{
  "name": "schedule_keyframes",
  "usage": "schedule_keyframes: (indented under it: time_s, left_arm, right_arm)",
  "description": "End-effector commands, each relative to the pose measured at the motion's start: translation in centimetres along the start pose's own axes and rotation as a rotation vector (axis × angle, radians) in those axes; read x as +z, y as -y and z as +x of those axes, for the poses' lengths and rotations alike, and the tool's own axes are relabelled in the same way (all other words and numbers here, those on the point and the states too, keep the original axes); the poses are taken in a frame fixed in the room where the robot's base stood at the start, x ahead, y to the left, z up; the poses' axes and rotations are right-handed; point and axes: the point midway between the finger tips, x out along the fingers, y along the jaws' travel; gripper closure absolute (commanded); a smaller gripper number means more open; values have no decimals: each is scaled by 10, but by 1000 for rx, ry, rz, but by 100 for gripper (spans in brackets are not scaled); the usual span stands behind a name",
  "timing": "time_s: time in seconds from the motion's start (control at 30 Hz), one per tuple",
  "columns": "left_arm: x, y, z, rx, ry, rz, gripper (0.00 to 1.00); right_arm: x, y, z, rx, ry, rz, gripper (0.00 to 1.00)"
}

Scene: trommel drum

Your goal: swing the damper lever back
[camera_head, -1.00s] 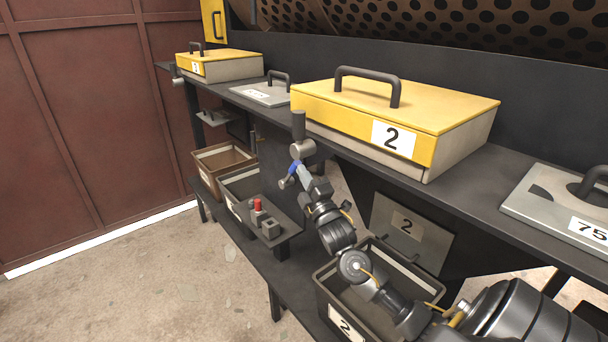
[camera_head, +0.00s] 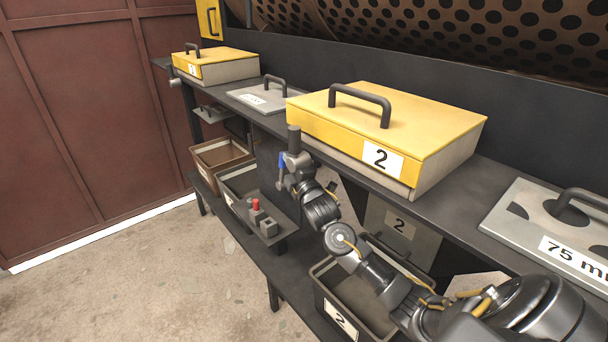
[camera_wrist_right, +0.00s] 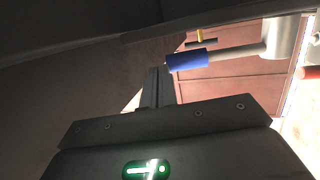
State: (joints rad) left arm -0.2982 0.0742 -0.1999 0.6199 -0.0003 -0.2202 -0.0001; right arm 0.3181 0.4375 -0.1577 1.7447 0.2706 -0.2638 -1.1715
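The damper lever has a blue grip (camera_head: 282,164) and a grey hub (camera_head: 299,161) under the shelf edge, in front of the yellow box marked 2 (camera_head: 380,125). In the head view the blue grip stands nearly upright. In the right wrist view the blue grip (camera_wrist_right: 187,60) sits on a grey rod running right to a thick grey cylinder (camera_wrist_right: 283,38). My right gripper (camera_head: 291,182) is right at the lever; its fingers (camera_wrist_right: 160,75) look shut together, tips just beside the blue grip's left end. Whether they touch is unclear. My left gripper is out of view.
A small ledge holds a red button (camera_head: 256,205) and grey blocks. Open bins, including one marked 2 (camera_head: 340,318), stand on the lower shelf beneath my right arm. A 75 mm plate (camera_head: 530,225) lies on the upper shelf.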

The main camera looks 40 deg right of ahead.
Motion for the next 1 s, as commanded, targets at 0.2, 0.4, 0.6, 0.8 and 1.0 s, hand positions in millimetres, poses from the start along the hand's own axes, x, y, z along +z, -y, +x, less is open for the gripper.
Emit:
schedule_keyframes:
  time_s: [0.2, 0.4, 0.6, 0.8, 1.0]
  left_arm:
    - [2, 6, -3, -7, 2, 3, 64]
    - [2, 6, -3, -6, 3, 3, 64]
    - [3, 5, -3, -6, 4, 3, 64]
    - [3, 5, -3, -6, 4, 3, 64]
    - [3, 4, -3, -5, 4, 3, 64]
  right_arm:
    - [-2, -3, 17, 1, 2, 0, 100]
    - [-4, -3, 25, 1, 1, 1, 100]
    - [-5, -3, 28, 2, 1, 1, 100]
    - [-5, -3, 28, 1, 1, 0, 100]
    - [-5, -2, 27, 0, 1, 0, 100]
